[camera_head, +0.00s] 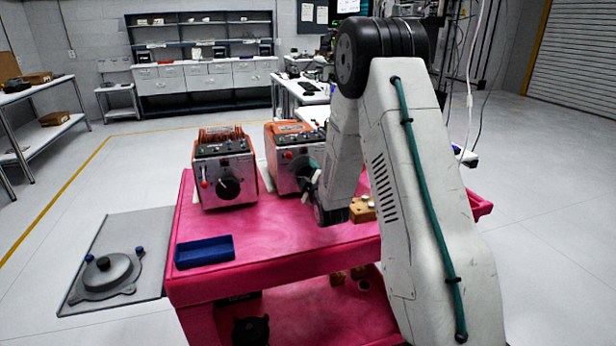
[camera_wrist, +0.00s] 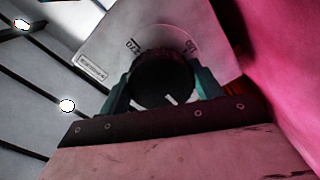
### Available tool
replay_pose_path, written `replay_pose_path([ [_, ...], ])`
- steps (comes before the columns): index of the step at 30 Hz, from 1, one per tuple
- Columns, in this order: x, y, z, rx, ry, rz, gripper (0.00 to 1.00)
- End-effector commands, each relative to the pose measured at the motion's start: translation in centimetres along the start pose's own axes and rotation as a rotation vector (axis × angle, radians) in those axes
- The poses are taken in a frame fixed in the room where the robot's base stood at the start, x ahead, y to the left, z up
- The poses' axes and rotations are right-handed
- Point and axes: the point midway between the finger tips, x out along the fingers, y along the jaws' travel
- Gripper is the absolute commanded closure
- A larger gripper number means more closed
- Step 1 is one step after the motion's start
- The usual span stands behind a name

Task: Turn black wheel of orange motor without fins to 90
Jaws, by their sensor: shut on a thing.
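The orange motor without fins (camera_head: 288,155) stands on the pink cart, with a grey front panel facing me. My gripper (camera_head: 309,183) is at its front and hides its wheel in the head view. In the wrist view, the black wheel (camera_wrist: 163,76) sits between the two teal fingers of my gripper (camera_wrist: 162,88), which are shut on it from both sides. A short white mark shows on the wheel's lower edge, right of centre. Printed dial numbers show above the wheel, with 270 at upper left; the one at upper right is hard to read.
A second orange motor with fins (camera_head: 224,167) stands left on the pink cart (camera_head: 290,235), its own black wheel facing me. A blue tray (camera_head: 204,252) lies at the cart's front left. Small brown blocks (camera_head: 362,209) sit right of my gripper. The cart's middle is clear.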

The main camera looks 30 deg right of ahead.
Motion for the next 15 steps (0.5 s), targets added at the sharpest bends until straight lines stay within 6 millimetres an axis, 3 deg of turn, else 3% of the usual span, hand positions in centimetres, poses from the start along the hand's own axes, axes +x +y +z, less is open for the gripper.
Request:
replay_pose_path([
  [8, -0.04, -0.08, -0.01, 0.001, 0.0, -0.002, 0.58],
  [9, -0.04, -0.08, -0.01, 0.001, 0.0, -0.002, 0.24],
  [10, -0.04, -0.08, -0.01, 0.001, 0.0, -0.002, 0.16],
  [15, -0.02, -0.04, 0.02, 0.001, 0.0, -0.001, 0.13],
])
